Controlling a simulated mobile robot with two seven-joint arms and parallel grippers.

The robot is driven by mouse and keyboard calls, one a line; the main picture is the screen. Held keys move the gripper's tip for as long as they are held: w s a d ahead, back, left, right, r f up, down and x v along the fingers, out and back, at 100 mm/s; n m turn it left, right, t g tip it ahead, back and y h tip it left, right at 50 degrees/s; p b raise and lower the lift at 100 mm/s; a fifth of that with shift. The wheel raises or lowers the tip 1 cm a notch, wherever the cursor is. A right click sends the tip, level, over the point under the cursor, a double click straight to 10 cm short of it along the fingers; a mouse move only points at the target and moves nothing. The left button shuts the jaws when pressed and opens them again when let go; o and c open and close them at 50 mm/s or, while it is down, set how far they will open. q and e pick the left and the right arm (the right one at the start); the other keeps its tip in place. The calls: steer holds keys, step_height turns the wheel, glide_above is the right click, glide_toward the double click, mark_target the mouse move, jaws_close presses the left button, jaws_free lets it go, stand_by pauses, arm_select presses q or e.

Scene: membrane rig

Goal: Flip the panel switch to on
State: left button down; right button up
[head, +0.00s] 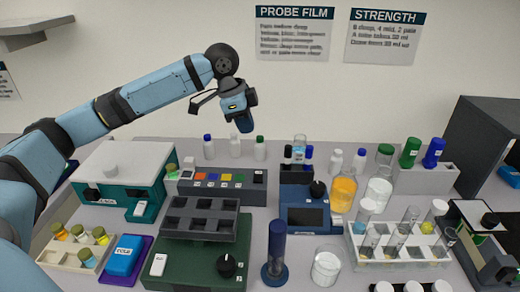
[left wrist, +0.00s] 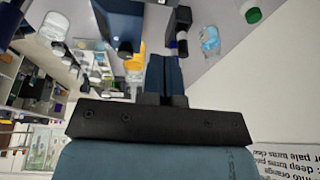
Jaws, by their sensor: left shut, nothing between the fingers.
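My left gripper (head: 243,122) hangs in the air above the back of the bench, pointing down, its fingers together and empty. In the left wrist view its shut fingers (left wrist: 165,75) show in the middle. Which part is the panel switch is not certain. A dark grey panel box (head: 240,190) with a row of coloured buttons stands below the gripper, well apart from it. A white rocker (head: 157,265) sits on the dark green machine at the front, and another white rocker (head: 140,209) on the teal-and-white machine. Their on or off positions are too small to tell. My right gripper is out of view.
A blue device (head: 305,219) with a black knob stands mid-bench, near an orange-filled bottle (head: 343,193). A rack of tubes (head: 400,250) is at right. Small capped bottles (head: 235,146) stand below the gripper at the back. The air around the gripper is free.

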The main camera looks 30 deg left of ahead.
mark_target(258, 172)
arm_select(q)
steer(key=x, duration=0.8)
steer(key=b+x, duration=0.1)
steer(key=x, duration=0.3)
steer(key=shift+s+a+f, duration=0.2)
steer(key=shift+a+f, duration=0.05)
steer(key=shift+a, duration=0.15)
steer(key=shift+w+f, duration=0.1)
steer(key=shift+f, duration=0.4)
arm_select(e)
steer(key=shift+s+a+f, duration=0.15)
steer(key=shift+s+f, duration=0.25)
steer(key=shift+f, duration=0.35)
arm_select(q)
steer(key=g+p, duration=0.1)
steer(key=p, duration=0.5)
steer(key=shift+w+a+h, duration=0.15)
steer(key=shift+w+h, duration=0.05)
steer(key=shift+h, duration=0.1)
steer(key=shift+f+g+h+p, duration=0.3)
steer(key=shift+g+p, duration=0.2)
steer(key=shift+p, duration=0.65)
steer(key=shift+a+f+p, duration=0.1)
steer(key=shift+f+p, duration=0.25)
steer(key=shift+p, duration=0.05)
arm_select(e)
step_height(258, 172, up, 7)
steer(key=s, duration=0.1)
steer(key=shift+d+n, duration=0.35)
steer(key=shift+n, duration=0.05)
